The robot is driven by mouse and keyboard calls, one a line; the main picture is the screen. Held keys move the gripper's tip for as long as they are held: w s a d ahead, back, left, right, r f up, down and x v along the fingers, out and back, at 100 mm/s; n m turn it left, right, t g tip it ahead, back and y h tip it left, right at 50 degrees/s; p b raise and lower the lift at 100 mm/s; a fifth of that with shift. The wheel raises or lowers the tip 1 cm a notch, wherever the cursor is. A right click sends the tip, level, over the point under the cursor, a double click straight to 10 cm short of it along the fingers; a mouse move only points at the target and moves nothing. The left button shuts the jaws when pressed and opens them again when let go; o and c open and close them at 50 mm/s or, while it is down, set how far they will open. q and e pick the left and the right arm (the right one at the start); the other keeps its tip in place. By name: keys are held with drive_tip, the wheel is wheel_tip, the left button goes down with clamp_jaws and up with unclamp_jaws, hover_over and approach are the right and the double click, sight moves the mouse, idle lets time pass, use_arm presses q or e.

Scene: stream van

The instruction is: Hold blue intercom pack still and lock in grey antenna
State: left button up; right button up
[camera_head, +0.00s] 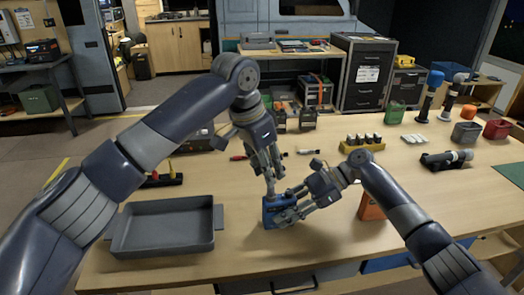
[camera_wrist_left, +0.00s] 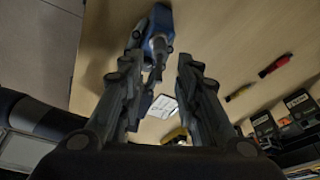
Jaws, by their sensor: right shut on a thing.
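The blue intercom pack (camera_head: 269,211) stands on the wooden table near its front middle. My right gripper (camera_head: 288,213) is shut on it from the right and covers part of it. My left gripper (camera_head: 270,170) points down just above the pack. In the left wrist view, its two fingers (camera_wrist_left: 163,95) are apart, with the blue pack (camera_wrist_left: 160,20) beyond their tips. A short grey piece (camera_head: 269,187), apparently the grey antenna, rises from the top of the pack below the left fingers. Whether it is fully seated cannot be seen.
A grey tray (camera_head: 165,229) lies left of the pack. An orange object (camera_head: 371,207) stands right, partly behind my right arm. A yellow holder (camera_head: 361,146) with several small items and a dark cylindrical device (camera_head: 446,159) are farther back. The table front just before the pack is clear.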

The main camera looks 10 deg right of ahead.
use_arm(q)
drive_tip(key=shift+x, duration=1.9)
clamp_jaws()
